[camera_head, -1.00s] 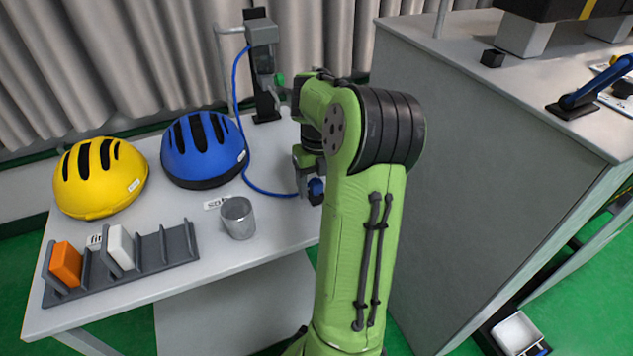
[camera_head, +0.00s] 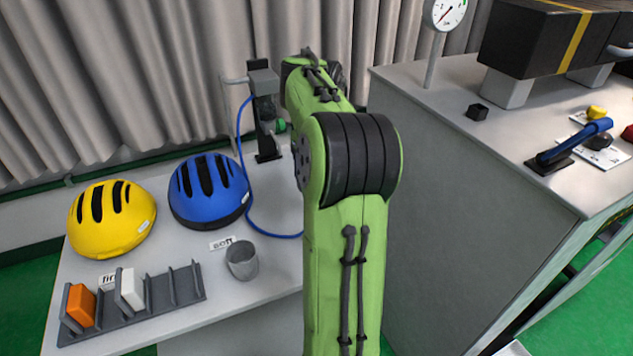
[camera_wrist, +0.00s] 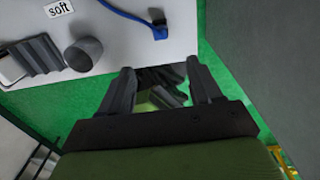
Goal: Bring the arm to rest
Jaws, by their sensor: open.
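My gripper (camera_wrist: 160,92) shows in the wrist view with its two dark fingers apart and nothing between them. It points down past the table's edge, over green floor and a part of my own base. In the head view my green arm rises in the middle of the picture and bends away at the top. The gripper itself is hidden behind the arm there.
The white table (camera_head: 215,310) holds a yellow helmet (camera_head: 110,232), a blue helmet (camera_head: 222,205), a grey cup (camera_head: 242,260) and a rack (camera_head: 150,305) with orange and white blocks. A blue hose (camera_head: 262,232) lies near my arm. A grey cabinet (camera_head: 450,200) stands close at right.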

